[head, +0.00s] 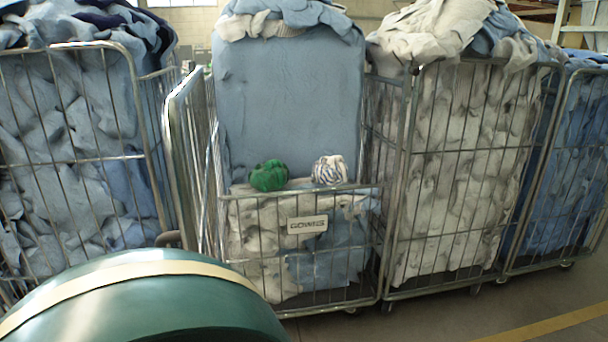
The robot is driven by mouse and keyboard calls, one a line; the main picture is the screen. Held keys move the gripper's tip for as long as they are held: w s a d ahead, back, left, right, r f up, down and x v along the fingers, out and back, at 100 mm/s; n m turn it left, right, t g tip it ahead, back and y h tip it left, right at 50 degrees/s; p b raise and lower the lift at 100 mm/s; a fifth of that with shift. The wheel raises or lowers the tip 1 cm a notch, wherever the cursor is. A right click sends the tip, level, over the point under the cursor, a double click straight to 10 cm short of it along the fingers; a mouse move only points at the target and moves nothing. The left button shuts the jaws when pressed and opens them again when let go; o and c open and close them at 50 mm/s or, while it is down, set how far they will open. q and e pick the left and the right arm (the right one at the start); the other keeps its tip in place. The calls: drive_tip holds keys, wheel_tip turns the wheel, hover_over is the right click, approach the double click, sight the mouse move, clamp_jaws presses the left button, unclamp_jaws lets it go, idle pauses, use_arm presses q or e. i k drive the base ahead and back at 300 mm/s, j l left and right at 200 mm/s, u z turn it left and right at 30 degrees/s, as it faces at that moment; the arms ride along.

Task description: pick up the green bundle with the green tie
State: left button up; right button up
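A green bundle (268,175) sits on the heap inside the middle wire cage, near the top of its low front panel. It is small and roundish, with darker green patches. I cannot make out its tie clearly at this size. A white bundle with dark blue stripes (330,170) sits to its right at about the same height, with a gap between them.
The middle cage (379,240) has a lowered front with a label plate (307,224). Full laundry cages stand on the left (100,160) and right (400,180). A smooth dark-green rounded shape with a tan band (150,310) fills the lower left. Floor (440,318) shows lower right.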

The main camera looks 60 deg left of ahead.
sight(272, 174)
drive_tip(key=i+u, duration=0.75)
drive_tip(key=i+l+u, duration=0.2)
drive_tip(key=i+u, duration=0.15)
drive_tip(key=i, duration=0.15)
